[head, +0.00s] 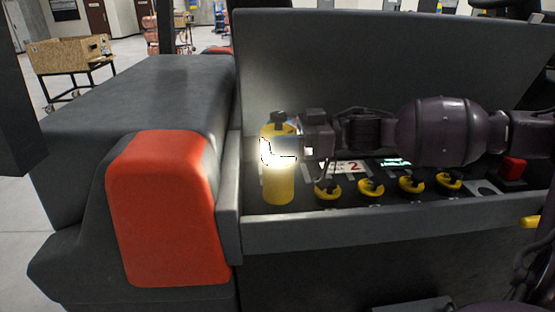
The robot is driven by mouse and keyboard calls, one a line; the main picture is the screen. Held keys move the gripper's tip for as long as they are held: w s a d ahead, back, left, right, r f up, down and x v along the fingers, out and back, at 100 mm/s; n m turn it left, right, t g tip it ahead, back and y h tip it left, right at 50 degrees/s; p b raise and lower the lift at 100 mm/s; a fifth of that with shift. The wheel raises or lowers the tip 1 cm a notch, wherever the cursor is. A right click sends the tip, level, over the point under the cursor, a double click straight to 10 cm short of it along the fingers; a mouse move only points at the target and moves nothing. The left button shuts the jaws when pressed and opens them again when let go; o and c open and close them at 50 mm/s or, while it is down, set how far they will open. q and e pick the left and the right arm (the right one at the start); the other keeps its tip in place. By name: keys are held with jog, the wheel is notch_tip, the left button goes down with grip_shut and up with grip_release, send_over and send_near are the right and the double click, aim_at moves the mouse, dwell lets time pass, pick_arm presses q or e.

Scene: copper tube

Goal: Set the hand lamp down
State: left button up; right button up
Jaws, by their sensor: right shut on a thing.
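The yellow hand lamp (278,188) stands upright at the left end of a grey open-topped tray (340,233), and its glow lights the panel behind it. My right gripper (278,150) comes in from the right and is shut on the lamp's upper body. Whether the lamp's base touches the tray floor cannot be told, as the tray's front wall is close in front of it. My left gripper is not in view.
Several yellow rings (371,187) sit in a row in the tray, right of the lamp. A red block (513,168) is at the tray's right end. A tall grey panel (330,60) rises behind. A wooden crate cart (70,55) stands far left.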

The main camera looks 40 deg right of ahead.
aim_at(279, 158)
notch_tip(279, 158, down, 5)
jog(key=shift+r+b, duration=0.2)
jog(key=shift+b, duration=0.25)
jog(key=shift+r, duration=0.1)
jog(key=o, duration=1.4)
